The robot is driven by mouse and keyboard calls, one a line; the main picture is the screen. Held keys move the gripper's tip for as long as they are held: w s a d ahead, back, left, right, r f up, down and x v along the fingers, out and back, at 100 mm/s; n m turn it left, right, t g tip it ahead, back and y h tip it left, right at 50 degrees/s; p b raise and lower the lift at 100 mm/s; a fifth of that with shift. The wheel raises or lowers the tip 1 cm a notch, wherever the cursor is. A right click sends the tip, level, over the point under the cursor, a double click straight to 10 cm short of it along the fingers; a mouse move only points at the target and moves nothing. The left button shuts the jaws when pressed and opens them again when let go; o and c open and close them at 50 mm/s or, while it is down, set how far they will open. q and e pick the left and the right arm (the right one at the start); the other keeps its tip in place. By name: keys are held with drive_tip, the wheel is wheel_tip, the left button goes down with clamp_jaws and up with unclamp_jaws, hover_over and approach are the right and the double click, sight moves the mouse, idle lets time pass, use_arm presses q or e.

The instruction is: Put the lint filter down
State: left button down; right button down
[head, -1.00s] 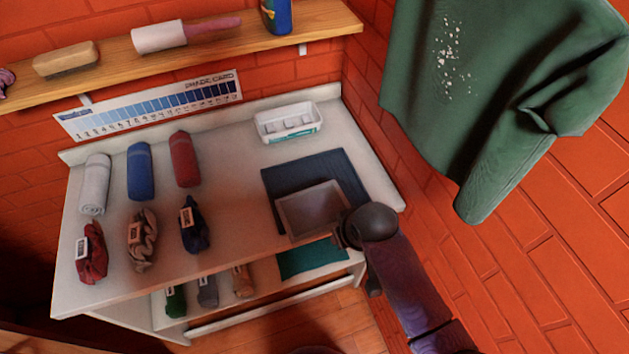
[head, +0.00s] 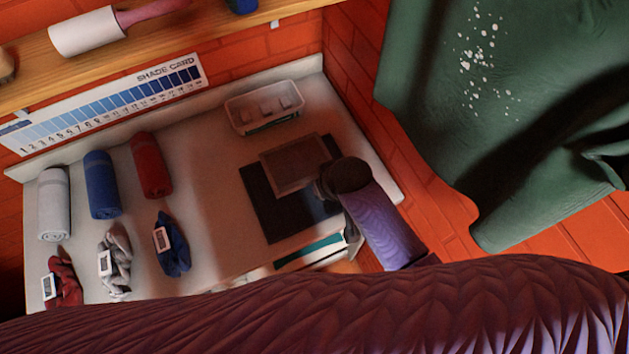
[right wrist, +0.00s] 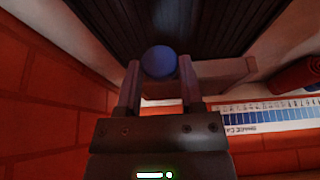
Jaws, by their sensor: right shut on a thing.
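The lint filter, a grey-brown framed rectangle (head: 292,172), is held out over the dark mat (head: 272,222) on the white counter. In the head view it covers the mat's upper part; I cannot tell whether it touches the mat. My right gripper (head: 331,181) is at the filter's right end, its fingers mostly hidden there. In the right wrist view my right gripper (right wrist: 158,80) is shut on the filter, with a round blue knob (right wrist: 158,62) between the fingers. The filter's pale edge (right wrist: 222,74) runs behind them. My left gripper is not in view.
A white tub (head: 264,108) stands behind the mat. Rolled towels (head: 102,184) and tagged cloth bundles (head: 172,246) occupy the left. A green garment (head: 440,110) hangs at the right. A shelf (head: 170,38) is above. Bare counter lies left of the mat.

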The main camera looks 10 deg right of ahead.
sight(326, 203)
wheel_tip(326, 203, down, 6)
drive_tip(key=shift+b, duration=1.1)
drive_tip(key=shift+s+r, duration=0.1)
drive_tip(key=shift+s, duration=0.05)
drive_tip(key=shift+c, duration=1.1)
unclamp_jaws()
drive_tip(key=shift+r, duration=0.1)
drive_tip(key=p+v, duration=0.6)
drive_tip(key=v, duration=0.5)
drive_tip(key=s+d+f+g+h, duration=0.1)
drive_tip(key=s+d+f, duration=0.2)
drive_tip(key=s+f, duration=0.4)
drive_tip(key=s+d+f+g, duration=0.1)
drive_tip(key=s+d+f, duration=0.2)
drive_tip(key=s+f, duration=0.35)
drive_tip(key=s+d+f+m+g, duration=0.1)
drive_tip(key=s+d+f, duration=0.15)
drive_tip(key=s, duration=0.35)
drive_tip(key=s+d+f, duration=0.1)
drive_tip(key=s+f, duration=0.3)
drive_tip(key=s, duration=0.2)
wheel_tip(326, 203, down, 19)
drive_tip(key=s+b, duration=0.1)
drive_tip(key=b, duration=1.8)
drive_tip(key=shift+s+d+f+g+h, duration=0.2)
drive_tip(key=shift+d+g+h, duration=0.1)
drive_tip(key=shift+d, duration=0.05)
